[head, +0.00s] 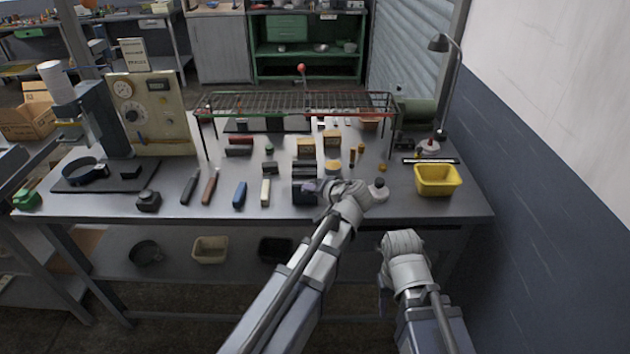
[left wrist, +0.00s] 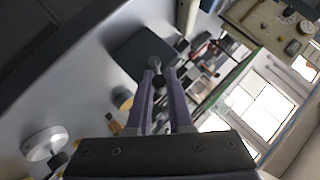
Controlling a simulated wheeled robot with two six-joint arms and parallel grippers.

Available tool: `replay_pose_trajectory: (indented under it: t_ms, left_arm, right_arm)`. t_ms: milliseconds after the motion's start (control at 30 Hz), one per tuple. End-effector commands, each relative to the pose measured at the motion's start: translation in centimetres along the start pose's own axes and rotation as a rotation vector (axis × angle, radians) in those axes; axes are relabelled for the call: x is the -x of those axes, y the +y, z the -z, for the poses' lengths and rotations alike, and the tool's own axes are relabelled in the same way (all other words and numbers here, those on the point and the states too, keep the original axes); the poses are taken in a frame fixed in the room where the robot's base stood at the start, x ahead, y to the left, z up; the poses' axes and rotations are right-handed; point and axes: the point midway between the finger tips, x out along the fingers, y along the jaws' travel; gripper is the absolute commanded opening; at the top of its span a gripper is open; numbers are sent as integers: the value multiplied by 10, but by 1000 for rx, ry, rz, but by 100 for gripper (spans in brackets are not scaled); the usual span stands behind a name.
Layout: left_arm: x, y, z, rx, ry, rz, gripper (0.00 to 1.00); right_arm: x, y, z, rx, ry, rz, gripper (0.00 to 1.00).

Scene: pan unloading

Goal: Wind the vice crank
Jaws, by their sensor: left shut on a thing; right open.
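The vice (head: 303,196) is a dark block at the front edge of the bench, partly hidden behind my left gripper in the head view. In the left wrist view, a dark block that looks like the vice (left wrist: 140,50) lies beyond the fingertips. The crank (left wrist: 155,64) shows there as a small grey, round-ended piece with a dark part below. My left gripper (left wrist: 159,80) has its purple fingers shut on the crank, near their tips. In the head view my left gripper (head: 314,187) points left. My right gripper (head: 383,282) is open and low in front of the bench, apart from everything.
A wire rack (head: 290,103) stands across the back of the bench. A yellow bin (head: 438,180) sits at the right. Handled tools, including a blue one (head: 240,194), lie left of the vice. A round metal piece (head: 378,191) stands close right of my left gripper.

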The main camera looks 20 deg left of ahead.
Motion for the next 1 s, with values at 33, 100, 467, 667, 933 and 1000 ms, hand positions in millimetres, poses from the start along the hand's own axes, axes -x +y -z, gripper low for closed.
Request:
replay_pose_trajectory:
  t_ms: [33, 100, 467, 667, 933, 1000]
  left_arm:
    - [3, -9, 0, 33, -4, -29, 0]
    - [2, -12, -1, 81, -4, -75, 0]
    - [-5, -22, -8, 321, -5, -312, 0]
    - [-10, -26, -12, 435, -5, -427, 0]
    - [-14, -28, -16, 546, -6, -542, 0]
    - [-14, -28, -16, 564, -6, -563, 0]
  right_arm:
    - [12, 1, -1, 0, 0, 0, 50]
    - [18, 2, -1, 0, 0, 0, 50]
    - [40, 4, -2, 0, 0, 0, 50]
    - [42, 4, -2, 0, 0, 0, 50]
    - [40, 4, -2, 0, 0, 0, 50]
    - [40, 4, -2, 0, 0, 0, 50]
